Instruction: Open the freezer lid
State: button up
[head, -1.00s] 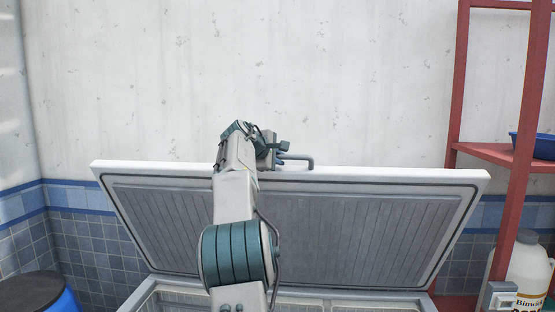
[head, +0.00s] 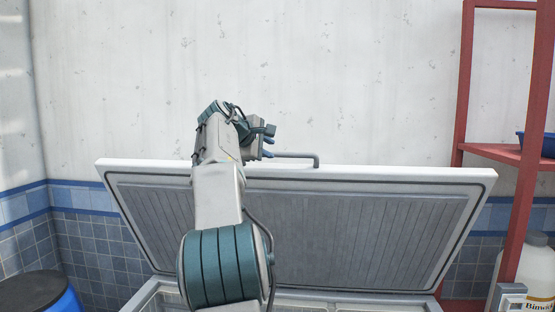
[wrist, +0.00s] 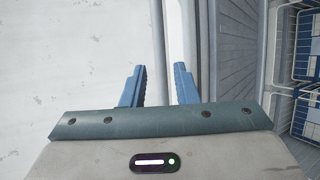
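The chest freezer's lid (head: 380,215) stands raised and tilted back in the head view, with its grey ribbed underside facing me. The lid handle (head: 300,156) is a grey bar at the lid's top edge, partly hidden by my gripper (head: 267,142). My gripper is at the lid's top edge, just left of the handle's visible end. I cannot tell whether a finger touches the handle.
The freezer body (head: 375,300) is open below the lid, and wire baskets (wrist: 306,60) show inside it. A red shelf rack (head: 465,90) and a white jug (head: 538,270) stand at the right. A blue barrel (head: 66,302) stands at the lower left. A wall is behind.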

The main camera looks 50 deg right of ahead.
jog(key=v, duration=0.5)
jog(key=shift+w+b, duration=0.1)
jog(key=shift+b, duration=0.2)
jog(key=shift+f, duration=0.1)
